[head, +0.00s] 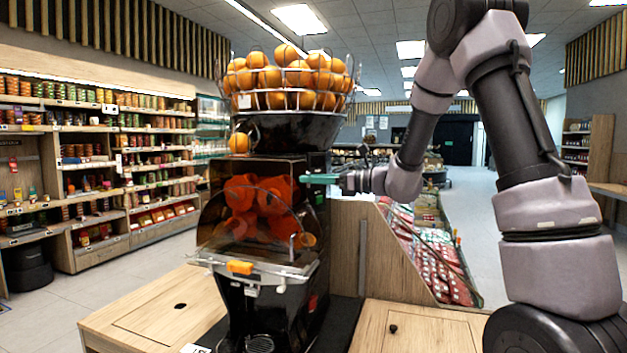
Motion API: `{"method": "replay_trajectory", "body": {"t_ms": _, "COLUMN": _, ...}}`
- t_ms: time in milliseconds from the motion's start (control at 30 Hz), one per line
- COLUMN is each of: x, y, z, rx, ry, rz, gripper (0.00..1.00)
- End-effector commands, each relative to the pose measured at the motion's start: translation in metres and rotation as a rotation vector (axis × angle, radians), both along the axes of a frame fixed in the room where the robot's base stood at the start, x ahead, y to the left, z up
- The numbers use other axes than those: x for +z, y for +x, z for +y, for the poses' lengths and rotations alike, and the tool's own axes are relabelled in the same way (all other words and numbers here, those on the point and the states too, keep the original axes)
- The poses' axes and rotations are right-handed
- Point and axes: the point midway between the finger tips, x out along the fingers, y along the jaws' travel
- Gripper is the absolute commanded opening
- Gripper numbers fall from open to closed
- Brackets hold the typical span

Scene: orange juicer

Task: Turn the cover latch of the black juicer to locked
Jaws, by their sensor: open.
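The black juicer (272,135) stands on the wooden counter, with a wire basket of oranges on top. Its clear front cover (215,222) is in front of the red-orange squeezing drums (240,192). An orange piece (240,267), which looks like the cover latch, sits at the middle of the cover's lower front edge. Whether it is locked cannot be told from here. My gripper (318,178) is open beside the upper right of the juicer's front, well above and right of the orange piece. A teal finger points left toward the housing; contact cannot be told.
The wooden counter (140,312) has bare room left of the juicer, and another bare top (420,325) lies to the right. A wooden produce stand with packed red goods (432,255) is behind on the right. Stocked shelves (90,165) line the left wall.

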Motion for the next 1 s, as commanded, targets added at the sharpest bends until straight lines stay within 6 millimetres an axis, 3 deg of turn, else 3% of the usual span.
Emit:
{"method": "replay_trajectory", "body": {"t_ms": 133, "x": -0.0001, "y": -0.0001, "z": -0.0002, "rx": 0.0, "ry": 0.0, "rz": 0.0, "gripper": 0.45}}
{"method": "replay_trajectory", "body": {"t_ms": 167, "x": -0.0001, "y": -0.0001, "z": -0.0002, "rx": 0.0, "ry": 0.0, "rz": 0.0, "gripper": 0.37}}
{"method": "replay_trajectory", "body": {"t_ms": 267, "x": -0.0002, "y": -0.0001, "z": -0.0003, "rx": 0.0, "ry": 0.0, "rz": 0.0, "gripper": 0.0}}
{"method": "replay_trajectory", "body": {"t_ms": 667, "x": -0.0003, "y": 0.0, "z": -0.0006, "rx": 0.0, "ry": 0.011, "rz": 0.029, "gripper": 0.0}}
{"method": "replay_trajectory", "body": {"t_ms": 1000, "x": -0.0006, "y": 0.0012, "z": -0.0017, "rx": -0.001, "ry": 0.091, "rz": 0.224, "gripper": 0.0}}
